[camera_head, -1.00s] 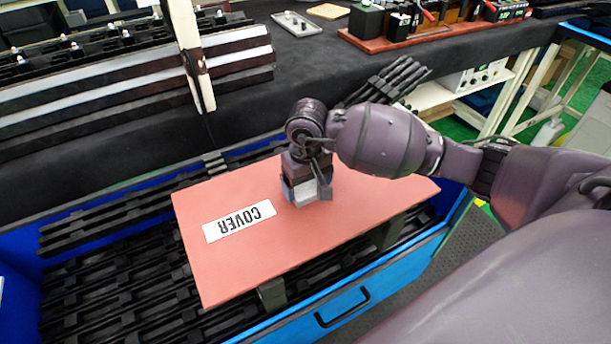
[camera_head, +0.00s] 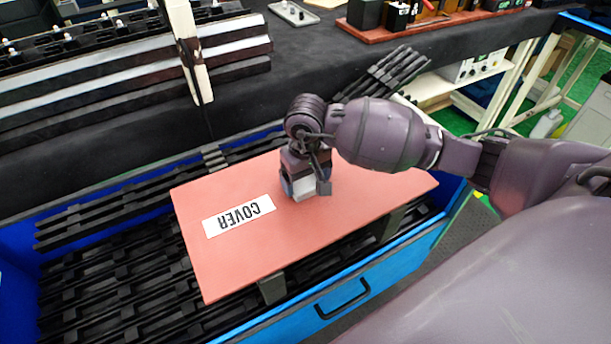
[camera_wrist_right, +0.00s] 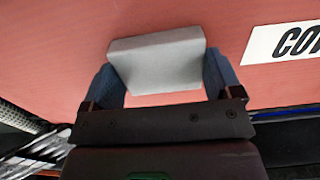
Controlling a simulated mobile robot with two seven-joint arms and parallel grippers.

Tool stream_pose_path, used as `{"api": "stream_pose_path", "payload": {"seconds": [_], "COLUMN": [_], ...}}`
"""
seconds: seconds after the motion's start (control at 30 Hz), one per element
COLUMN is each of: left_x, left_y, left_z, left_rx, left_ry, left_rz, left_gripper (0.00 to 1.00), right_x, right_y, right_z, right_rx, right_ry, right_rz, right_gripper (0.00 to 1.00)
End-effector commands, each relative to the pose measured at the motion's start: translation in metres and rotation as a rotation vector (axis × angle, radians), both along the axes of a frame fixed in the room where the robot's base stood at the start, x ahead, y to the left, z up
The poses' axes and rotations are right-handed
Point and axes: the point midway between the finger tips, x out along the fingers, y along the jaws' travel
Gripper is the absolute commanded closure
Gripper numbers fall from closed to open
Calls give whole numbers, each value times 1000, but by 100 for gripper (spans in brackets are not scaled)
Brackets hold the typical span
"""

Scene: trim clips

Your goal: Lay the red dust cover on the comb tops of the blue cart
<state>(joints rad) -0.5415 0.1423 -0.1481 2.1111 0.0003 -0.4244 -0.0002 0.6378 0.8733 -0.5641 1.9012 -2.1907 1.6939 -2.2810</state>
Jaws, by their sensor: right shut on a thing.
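The red dust cover (camera_head: 250,255) is a flat panel with a white COVER label, its text upside down in the head view. My right gripper (camera_head: 305,188) is above the cover's middle. In the right wrist view, its two blue fingers are shut on the cover's pale grey grip block (camera_wrist_right: 157,62), with the red panel (camera_wrist_right: 60,45) behind. The cover lies over the middle and right of the blue cart (camera_head: 395,270). Black combs (camera_head: 100,290) show to its left. Whether its underside touches the comb tops cannot be told. My left gripper is out of view.
Dark green-grey supports (camera_head: 272,289) show under the cover's front edge. The cart's front has a black handle (camera_head: 343,299). A black-draped bench (camera_head: 310,70) stands behind, with a pale post (camera_head: 189,50) at its front. Loose black strips (camera_head: 395,75) stick up behind my right arm.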

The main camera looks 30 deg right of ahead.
Motion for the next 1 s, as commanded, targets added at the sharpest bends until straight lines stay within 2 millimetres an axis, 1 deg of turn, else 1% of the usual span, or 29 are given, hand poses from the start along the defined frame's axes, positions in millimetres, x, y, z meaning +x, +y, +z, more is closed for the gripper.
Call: {"api": "stream_pose_path", "payload": {"seconds": [0.37,0.4,0.5,0.83,0.87,1.0], "left_x": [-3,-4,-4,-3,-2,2], "left_y": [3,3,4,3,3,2], "left_z": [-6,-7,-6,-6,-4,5], "left_rx": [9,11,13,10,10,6], "left_ry": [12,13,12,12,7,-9], "left_rz": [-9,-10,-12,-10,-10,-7], "left_gripper": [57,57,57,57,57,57], "right_x": [0,0,0,0,0,1], "right_y": [0,0,0,0,0,0], "right_z": [-6,-6,-5,-6,-4,20], "right_rx": [0,0,0,0,-1,-2], "right_ry": [0,0,-1,1,-1,-7], "right_rz": [0,0,0,0,0,1], "right_gripper": [48,14,0,0,0,0]}}
